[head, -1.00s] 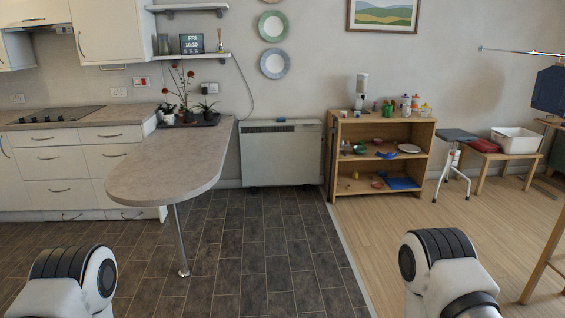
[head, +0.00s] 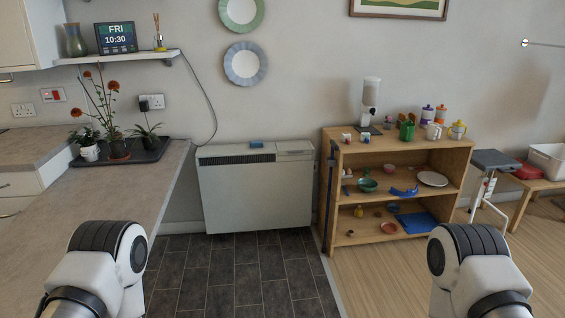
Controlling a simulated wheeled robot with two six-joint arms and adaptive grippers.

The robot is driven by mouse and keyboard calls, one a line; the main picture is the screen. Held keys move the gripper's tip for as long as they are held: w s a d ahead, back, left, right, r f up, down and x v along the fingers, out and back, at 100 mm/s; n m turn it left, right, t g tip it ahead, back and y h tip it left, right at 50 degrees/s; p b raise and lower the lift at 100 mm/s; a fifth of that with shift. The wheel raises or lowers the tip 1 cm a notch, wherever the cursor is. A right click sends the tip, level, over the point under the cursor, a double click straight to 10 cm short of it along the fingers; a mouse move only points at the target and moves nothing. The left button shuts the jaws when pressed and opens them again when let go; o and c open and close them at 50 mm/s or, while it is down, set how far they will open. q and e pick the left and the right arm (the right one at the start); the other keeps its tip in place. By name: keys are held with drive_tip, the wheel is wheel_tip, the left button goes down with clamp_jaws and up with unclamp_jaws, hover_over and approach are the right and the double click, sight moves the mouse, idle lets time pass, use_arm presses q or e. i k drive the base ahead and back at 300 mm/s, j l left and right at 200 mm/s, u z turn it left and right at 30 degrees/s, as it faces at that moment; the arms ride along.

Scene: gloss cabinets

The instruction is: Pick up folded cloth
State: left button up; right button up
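A flat blue piece (head: 418,222) lies on the bottom shelf of the wooden shelf unit (head: 463,158), at its right side; it looks like a folded cloth, but I cannot be sure at this size. A curved blue item (head: 404,191) lies on the middle shelf, and a small blue item (head: 256,144) rests on top of the heater (head: 255,192). Only white and black links of my two arms show at the bottom of the head view. Both grippers are out of the picture, and the shelf unit stands well beyond my arms.
A grey counter (head: 85,230) with plants on a dark tray (head: 120,151) runs along the left. Dark tiled floor (head: 240,270) lies clear ahead, with wooden floor to the right. A stool (head: 497,160) and a white bin (head: 546,160) stand right of the shelf unit.

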sight(254, 144)
drive_tip(key=i+u, duration=0.1)
drive_tip(key=i, duration=0.55)
drive_tip(key=i+l+u, duration=0.1)
drive_tip(key=i, duration=0.55)
drive_tip(key=i+l+u, duration=0.1)
drive_tip(key=i, duration=0.55)
drive_tip(key=i+l+z, duration=0.1)
drive_tip(key=i+l, duration=0.25)
drive_tip(key=i+l+z, duration=0.15)
drive_tip(key=i, duration=0.3)
drive_tip(key=i+l+z, duration=0.1)
drive_tip(key=i+l, duration=0.25)
drive_tip(key=i+l+z, duration=0.1)
drive_tip(key=i+l, duration=0.15)
drive_tip(key=i, duration=0.25)
